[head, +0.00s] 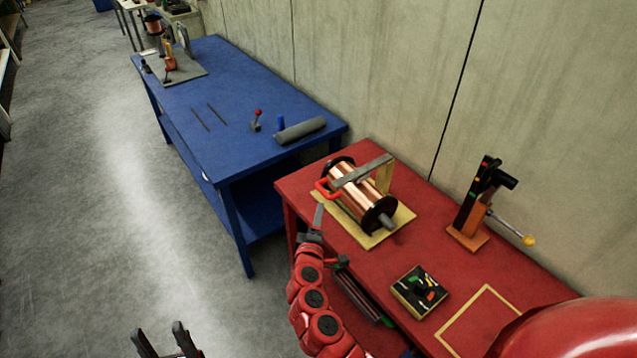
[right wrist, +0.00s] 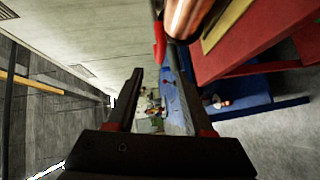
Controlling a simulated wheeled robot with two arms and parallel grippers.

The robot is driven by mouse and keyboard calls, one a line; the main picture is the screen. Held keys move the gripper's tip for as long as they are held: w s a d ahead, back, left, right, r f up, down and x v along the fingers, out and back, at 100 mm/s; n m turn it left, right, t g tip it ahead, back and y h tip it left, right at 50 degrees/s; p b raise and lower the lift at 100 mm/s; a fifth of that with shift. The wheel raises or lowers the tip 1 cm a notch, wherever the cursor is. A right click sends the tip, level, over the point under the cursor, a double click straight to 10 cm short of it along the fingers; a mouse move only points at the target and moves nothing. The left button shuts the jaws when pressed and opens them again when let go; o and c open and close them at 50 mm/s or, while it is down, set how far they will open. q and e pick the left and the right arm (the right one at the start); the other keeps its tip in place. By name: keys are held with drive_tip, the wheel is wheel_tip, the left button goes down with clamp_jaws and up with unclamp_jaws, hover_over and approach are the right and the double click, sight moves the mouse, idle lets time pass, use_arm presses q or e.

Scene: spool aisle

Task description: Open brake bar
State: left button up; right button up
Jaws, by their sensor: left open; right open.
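The brake bar (head: 362,170) is a grey bar lying across the top of a copper spool (head: 358,195) with black flanges. Its red handle (head: 324,188) is at the bar's left end, and its other end meets a tan post (head: 384,176). My right gripper (head: 326,230) is open at the red table's left edge, just below the handle and apart from it. In the right wrist view the red handle (right wrist: 158,42) shows beyond the open, empty fingers, with the copper spool (right wrist: 184,16) at the top. My left gripper (head: 162,340) is open and empty, low over the floor.
The spool stands on a yellow-edged base on the red table (head: 430,262). An orange stand with a lever (head: 472,220) and a small black tray (head: 419,290) are to its right. A blue table (head: 230,100) holds a grey roll (head: 300,131). The floor at left is clear.

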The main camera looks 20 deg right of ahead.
sight(324, 190)
drive_tip(key=p+x, duration=0.1)
drive_tip(key=x, duration=0.7)
drive_tip(key=shift+w+d, duration=0.1)
drive_tip(key=shift+w, duration=0.15)
drive_tip(key=b+x, duration=0.1)
drive_tip(key=x, duration=0.3)
drive_tip(key=shift+w+d+f, duration=0.15)
drive_tip(key=shift+w+f, duration=0.05)
drive_tip(key=shift+w, duration=0.05)
drive_tip(key=shift+b+x, duration=0.3)
drive_tip(key=shift+x, duration=0.65)
drive_tip(key=shift+r, duration=0.1)
clamp_jaws()
